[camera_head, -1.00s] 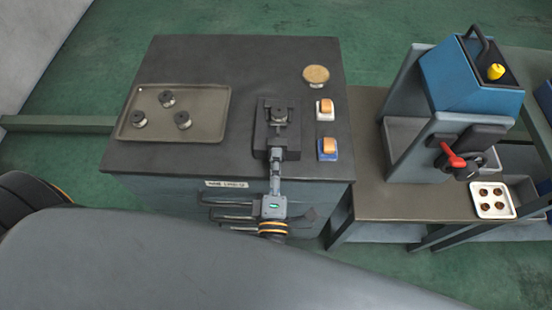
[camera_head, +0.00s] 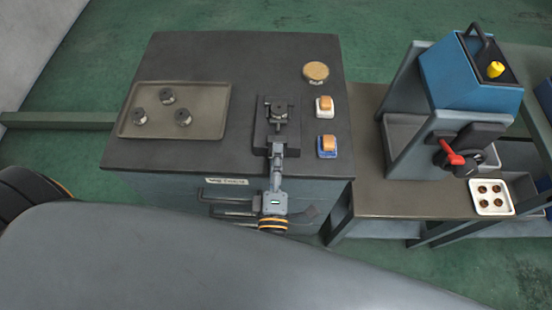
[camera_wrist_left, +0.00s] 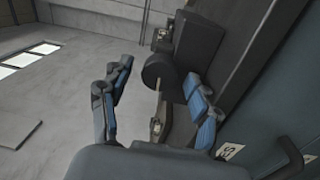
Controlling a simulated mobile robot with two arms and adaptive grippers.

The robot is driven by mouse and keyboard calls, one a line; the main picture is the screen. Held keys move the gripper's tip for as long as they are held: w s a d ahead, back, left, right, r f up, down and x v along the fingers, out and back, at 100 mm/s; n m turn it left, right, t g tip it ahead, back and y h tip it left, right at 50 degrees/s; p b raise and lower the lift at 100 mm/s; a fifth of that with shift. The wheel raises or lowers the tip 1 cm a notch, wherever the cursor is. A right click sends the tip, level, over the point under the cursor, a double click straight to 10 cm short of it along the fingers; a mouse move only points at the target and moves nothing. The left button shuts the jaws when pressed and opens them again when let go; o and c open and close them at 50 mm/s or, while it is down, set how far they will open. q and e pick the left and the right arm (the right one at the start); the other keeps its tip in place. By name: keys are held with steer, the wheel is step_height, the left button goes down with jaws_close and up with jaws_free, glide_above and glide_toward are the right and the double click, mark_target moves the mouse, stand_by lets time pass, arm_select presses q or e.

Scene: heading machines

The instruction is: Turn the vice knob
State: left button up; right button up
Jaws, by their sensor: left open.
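The dark vice (camera_head: 262,133) stands on the grey cabinet top, with a small round metal part (camera_head: 280,112) at its middle. Its knob, a dark cylinder (camera_wrist_left: 158,72), shows in the left wrist view; in the head view my gripper hides it. My left gripper (camera_head: 277,152) is at the near end of the vice, over the cabinet's front edge. In the wrist view its blue-padded fingers (camera_wrist_left: 158,80) are open, one on each side of the knob, with a gap visible on the left. Contact on the right side is unclear. My right gripper is out of view.
A tray (camera_head: 215,100) with several metal parts lies left of the vice. Two orange-topped switches (camera_head: 325,106) (camera_head: 327,147) and a round tan-topped item (camera_head: 316,73) are to its right. Drawer handles (camera_head: 228,195) protrude below. A blue machine (camera_head: 460,85) stands at right.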

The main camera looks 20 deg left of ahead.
arm_select(q)
steer(key=shift+s, duration=0.2)
steer(key=v, duration=1.1)
steer(key=shift+s, duration=0.35)
steer(key=shift+d, duration=0.15)
step_height(320, 180, down, 32)
steer(key=s+m+g+h+b, duration=0.25)
steer(key=m+g+h, duration=0.55)
steer(key=m, duration=0.9)
steer(key=s+a+f+m+g+y+b, duration=0.1)
steer(key=s+a+f+m+g+y, duration=0.1)
steer(key=s+a+f+m+g, duration=0.3)
steer(key=s+a+f+g, duration=0.4)
steer(key=s+a+f, duration=0.6)
steer(key=s+f, duration=0.1)
steer(key=shift+s+a+f+m+y, duration=0.2)
steer(key=shift+a+f+m+y, duration=0.15)
steer(key=shift+f, duration=0.2)
